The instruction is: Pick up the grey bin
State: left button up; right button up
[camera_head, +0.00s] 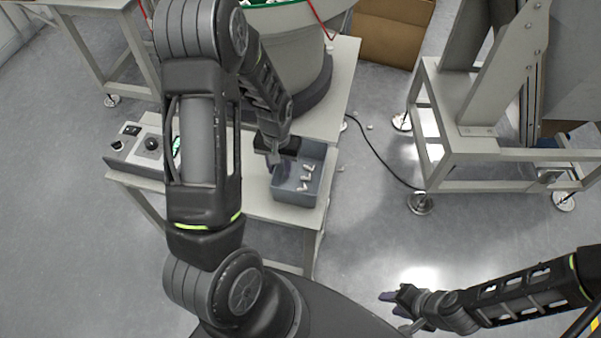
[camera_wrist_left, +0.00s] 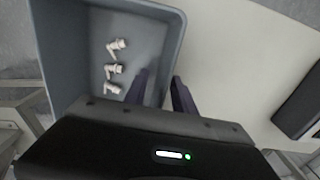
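The grey bin (camera_head: 318,190) stands on the light table near its right front edge, with several small white parts inside. It fills the upper left of the left wrist view, where its rim (camera_wrist_left: 181,35) shows. My left gripper (camera_head: 275,168) is at the bin's left side in the head view, pointing down. In the left wrist view its fingers (camera_wrist_left: 160,90) are apart, one inside the bin and one outside, with the bin's side wall between them. A gap shows, so it looks open. My right gripper (camera_head: 392,312) is low over the floor, away from the bin, fingers apart and empty.
A control box (camera_head: 148,146) with a knob sits left on the table (camera_head: 260,207). A large round feeder (camera_head: 293,55) stands behind the bin. Another metal-framed table (camera_head: 460,150) stands right, with a cable on the floor between. A cardboard box (camera_head: 393,30) is behind.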

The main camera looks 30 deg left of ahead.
pick_arm(q)
jog(key=shift+c, duration=0.3)
grip_shut()
jog(key=shift+s, duration=0.1)
dwell(0.9)
